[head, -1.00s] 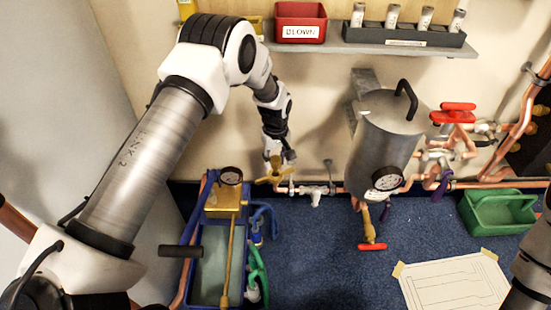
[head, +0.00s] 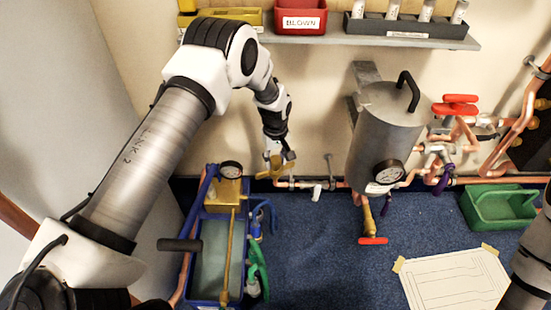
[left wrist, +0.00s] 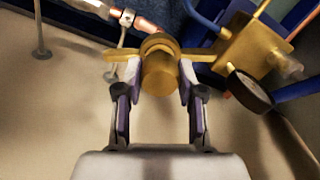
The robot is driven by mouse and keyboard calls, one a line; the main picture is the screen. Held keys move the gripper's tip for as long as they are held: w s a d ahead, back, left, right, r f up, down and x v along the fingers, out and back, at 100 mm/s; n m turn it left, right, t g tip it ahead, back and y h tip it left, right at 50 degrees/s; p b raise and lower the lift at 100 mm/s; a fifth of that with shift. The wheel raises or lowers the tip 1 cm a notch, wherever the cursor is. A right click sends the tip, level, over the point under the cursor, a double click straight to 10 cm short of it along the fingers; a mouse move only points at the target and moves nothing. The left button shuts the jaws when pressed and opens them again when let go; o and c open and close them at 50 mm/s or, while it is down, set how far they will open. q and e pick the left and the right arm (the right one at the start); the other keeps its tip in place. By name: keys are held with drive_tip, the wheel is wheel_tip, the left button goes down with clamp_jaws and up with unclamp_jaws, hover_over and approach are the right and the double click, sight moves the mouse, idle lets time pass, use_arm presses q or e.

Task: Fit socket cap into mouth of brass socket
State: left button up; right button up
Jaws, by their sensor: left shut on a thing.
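The socket cap (left wrist: 160,72) is a round brass piece with a bar sticking out to both sides. My left gripper (left wrist: 160,92) is shut on it, one finger on each side. In the head view the left gripper (head: 277,157) holds the brass cap (head: 270,166) by the wall, just above the left end of the copper pipe run (head: 300,184). In the left wrist view the pipe (left wrist: 145,22) runs in behind the cap. The brass socket's mouth is not clearly visible, and I cannot tell whether the cap touches it. My right gripper is out of view.
A blue tub (head: 190,272) with a brass block and gauge (head: 231,170) stands below left of the gripper. A grey cylinder (head: 384,140) with a gauge is to the right. A shelf (head: 330,40) with bins is above. Blue floor (head: 310,240) is clear in the middle.

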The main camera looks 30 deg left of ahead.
use_arm(q)
drive_tip(key=shift+f, duration=0.7)
idle(0.7)
drive_tip(key=o, duration=1.2)
drive_tip(key=shift+o, duration=0.2)
wheel_tip(320, 180, up, 8)
drive_tip(key=shift+f, duration=0.25)
drive_tip(key=shift+d, duration=0.1)
